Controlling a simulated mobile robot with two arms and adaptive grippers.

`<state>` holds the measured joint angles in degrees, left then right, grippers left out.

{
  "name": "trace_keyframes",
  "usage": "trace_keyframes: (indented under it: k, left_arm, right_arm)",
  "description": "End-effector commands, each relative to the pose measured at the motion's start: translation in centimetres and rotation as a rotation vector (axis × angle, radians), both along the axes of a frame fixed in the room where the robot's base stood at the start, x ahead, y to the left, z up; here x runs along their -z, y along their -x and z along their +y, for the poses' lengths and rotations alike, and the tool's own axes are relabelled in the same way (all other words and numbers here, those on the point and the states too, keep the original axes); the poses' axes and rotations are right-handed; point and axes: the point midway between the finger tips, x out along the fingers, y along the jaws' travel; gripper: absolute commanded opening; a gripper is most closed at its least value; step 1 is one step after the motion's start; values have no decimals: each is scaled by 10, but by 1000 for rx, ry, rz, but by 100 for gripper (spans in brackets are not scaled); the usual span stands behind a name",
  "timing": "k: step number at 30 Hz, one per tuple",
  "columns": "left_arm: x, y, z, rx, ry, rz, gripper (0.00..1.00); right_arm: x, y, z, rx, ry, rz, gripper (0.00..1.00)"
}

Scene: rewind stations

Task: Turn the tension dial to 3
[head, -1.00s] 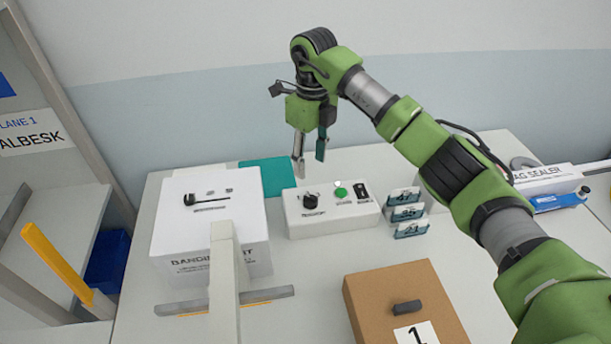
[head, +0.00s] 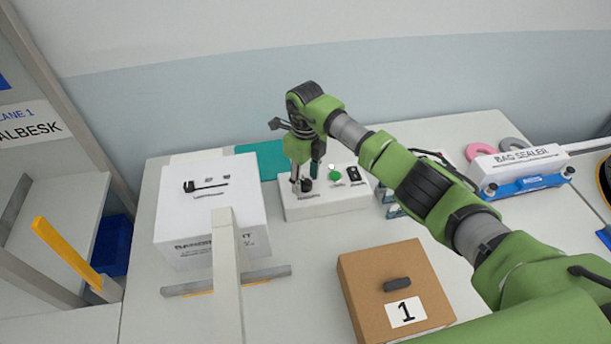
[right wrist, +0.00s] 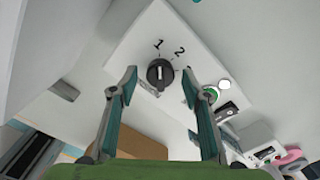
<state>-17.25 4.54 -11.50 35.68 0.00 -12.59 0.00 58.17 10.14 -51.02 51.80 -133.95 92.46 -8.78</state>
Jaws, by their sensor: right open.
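The black tension dial (right wrist: 159,73) is on the top of a white control box (head: 340,204). In the right wrist view its pale mark points roughly at the printed 1; a 2 is printed to the right, and no 3 can be made out. My right gripper (head: 305,178) is open and points down over the dial. In the right wrist view the fingertips (right wrist: 160,80) appear on either side of the dial, with gaps; I cannot tell whether they reach down around it. My left gripper is not in view.
A green button (head: 335,174) and a black switch (head: 354,176) are right of the dial. A white banding machine (head: 210,240) stands left. A brown box (head: 375,275) marked 1 is in front. A bag sealer (head: 520,163) stands at right. Small cards beside the control box are partly hidden by my arm.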

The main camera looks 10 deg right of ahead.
Motion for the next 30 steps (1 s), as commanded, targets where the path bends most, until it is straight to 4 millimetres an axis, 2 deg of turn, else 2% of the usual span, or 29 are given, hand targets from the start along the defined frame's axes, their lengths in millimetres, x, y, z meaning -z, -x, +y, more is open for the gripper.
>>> trace_keyframes:
  k: [9,10,14,15,23,30]
  left_arm:
    - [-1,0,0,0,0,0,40]
    - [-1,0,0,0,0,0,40]
    - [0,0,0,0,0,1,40]
    - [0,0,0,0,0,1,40]
    - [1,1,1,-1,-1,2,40]
    - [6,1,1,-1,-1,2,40]
  right_arm:
    - [4,0,0,-1,0,-1,44]
    - [4,0,0,-1,0,-1,41]
    - [4,0,0,-1,0,-1,7]
    - [4,0,0,-1,0,-1,5]
    - [4,0,0,12,1,-1,5]
    - [5,0,-1,106,2,0,5]
